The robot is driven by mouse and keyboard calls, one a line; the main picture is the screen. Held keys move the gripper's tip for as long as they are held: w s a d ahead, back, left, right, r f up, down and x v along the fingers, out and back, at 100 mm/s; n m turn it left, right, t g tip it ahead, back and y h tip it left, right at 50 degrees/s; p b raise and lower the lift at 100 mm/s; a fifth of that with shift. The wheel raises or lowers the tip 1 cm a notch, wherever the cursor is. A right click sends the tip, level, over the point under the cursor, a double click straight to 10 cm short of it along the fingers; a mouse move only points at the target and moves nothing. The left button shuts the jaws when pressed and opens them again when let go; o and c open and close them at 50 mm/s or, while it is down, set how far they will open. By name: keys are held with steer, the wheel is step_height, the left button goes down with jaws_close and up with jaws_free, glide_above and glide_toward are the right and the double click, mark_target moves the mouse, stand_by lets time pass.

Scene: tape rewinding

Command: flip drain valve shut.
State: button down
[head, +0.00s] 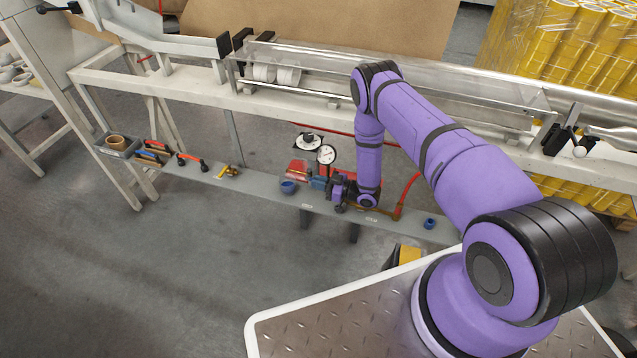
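My gripper (340,195) is small and dark in the head view, at the end of my purple arm, low over the grey shelf beam. It is just right of and below a pressure gauge (326,154) and beside a blue fitting (319,183). I cannot tell whether its fingers are apart or touch anything. No drain valve can be made out for certain. A brass fitting (386,211) joins a red hose (406,190) just right of the gripper, partly hidden by my wrist. A loose brass piece with a yellow part (228,171) lies farther left on the shelf.
The grey shelf (256,190) also carries a blue cup (288,187), red-handled tools (190,161), a tray with a tape roll (116,143) and a small blue cup (430,223). The white machine frame (190,92) runs above and behind. Open floor lies in front at left.

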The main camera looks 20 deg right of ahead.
steer(key=shift+r+g+h, duration=0.3)
steer(key=shift+h, duration=0.1)
steer(key=shift+r+g+h, duration=0.2)
steer(key=shift+g+h, duration=0.4)
steer(key=shift+h, duration=0.2)
steer(key=shift+d, duration=0.1)
steer(key=c, duration=1.2)
jaws_free()
steer(key=v, duration=1)
steer(key=shift+s+d, duration=0.25)
steer(key=shift+d, duration=0.05)
steer(key=shift+r, duration=0.1)
